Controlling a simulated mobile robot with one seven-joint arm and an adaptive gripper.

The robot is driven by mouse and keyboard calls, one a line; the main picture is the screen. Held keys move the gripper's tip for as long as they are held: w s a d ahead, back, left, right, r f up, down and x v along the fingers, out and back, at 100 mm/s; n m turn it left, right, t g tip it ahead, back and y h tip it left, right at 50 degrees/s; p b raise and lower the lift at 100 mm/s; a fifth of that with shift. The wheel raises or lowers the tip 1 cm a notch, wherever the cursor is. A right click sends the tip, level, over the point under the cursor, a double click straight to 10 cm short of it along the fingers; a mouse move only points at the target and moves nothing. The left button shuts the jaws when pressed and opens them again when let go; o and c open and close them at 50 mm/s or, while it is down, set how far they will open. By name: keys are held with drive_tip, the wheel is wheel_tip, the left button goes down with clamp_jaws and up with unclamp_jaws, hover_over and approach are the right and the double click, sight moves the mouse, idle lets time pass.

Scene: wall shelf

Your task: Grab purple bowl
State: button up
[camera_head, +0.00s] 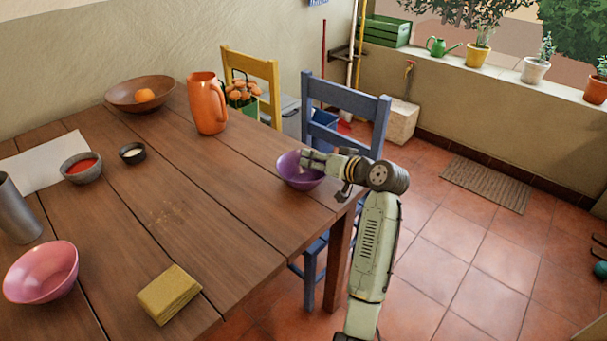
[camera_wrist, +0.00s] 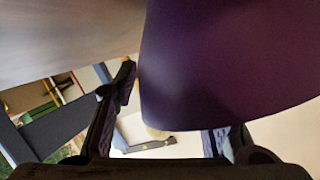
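The purple bowl (camera_head: 297,181) stands upright near the right edge of the wooden table. My gripper (camera_head: 311,162) reaches in from the right, low at the bowl's right rim, and hides part of it. In the wrist view the purple bowl (camera_wrist: 225,65) fills the upper right, very close. There my gripper (camera_wrist: 178,105) has its fingers wide apart. The left finger is beside the bowl's left edge; the right finger's tip is hidden behind the bowl. I cannot tell whether either finger touches it.
A pink bowl (camera_head: 41,272), a yellow sponge-like block (camera_head: 169,294), small dark bowls and an orange pitcher (camera_head: 207,104) stand on the table (camera_head: 190,220), away from the purple bowl. A blue chair (camera_head: 345,100) stands close behind my gripper. Floor at right is mostly free.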

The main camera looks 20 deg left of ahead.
drive_tip(key=shift+c, duration=0.4)
clamp_jaws()
